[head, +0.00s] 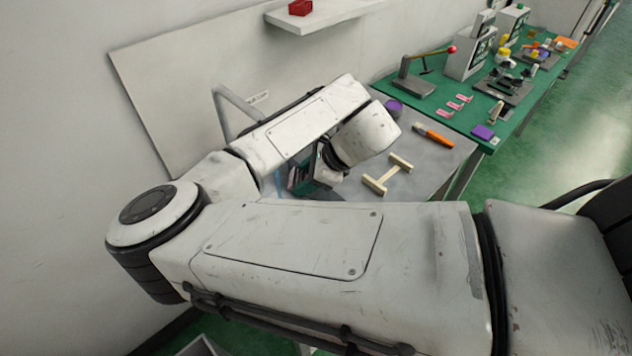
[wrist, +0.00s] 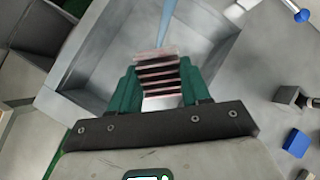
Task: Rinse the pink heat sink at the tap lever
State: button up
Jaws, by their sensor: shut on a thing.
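My gripper (wrist: 158,88) is shut on the pink heat sink (wrist: 158,70), a finned block with pink and dark stripes, held between two green fingers. In the wrist view it is above the grey basin (wrist: 225,62). A pale blue streak (wrist: 167,20), which looks like running water, comes down to the far end of the heat sink. A lever with a blue ball (wrist: 301,15) shows at the top right of the wrist view. In the head view my gripper (head: 298,180) is mostly hidden behind my arm. A grey tap-like pipe (head: 237,103) stands behind it.
A cream H-shaped piece (head: 388,174) and an orange-handled tool (head: 433,135) lie on the grey bench. A blue block (wrist: 296,143) lies right of the basin. Beyond, a green table holds a red-balled lever (head: 430,57), pink pieces (head: 455,103) and a purple block (head: 482,131).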

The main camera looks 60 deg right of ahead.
jog(key=shift+w+a+f+b, duration=0.1)
jog(key=shift+w+f+b, duration=0.15)
jog(key=shift+w, duration=0.9)
jog(key=shift+w+a+f+b, duration=0.1)
jog(key=shift+w+f, duration=0.1)
jog(key=shift+w, duration=0.9)
jog(key=shift+d, duration=0.15)
jog(key=shift+d, duration=0.5)
jog(key=shift+a, duration=0.25)
jog(key=shift+a+p, duration=0.35)
jog(key=shift+p, duration=0.05)
jog(key=shift+d, duration=0.1)
jog(key=shift+d, duration=0.5)
jog(key=shift+s, duration=0.1)
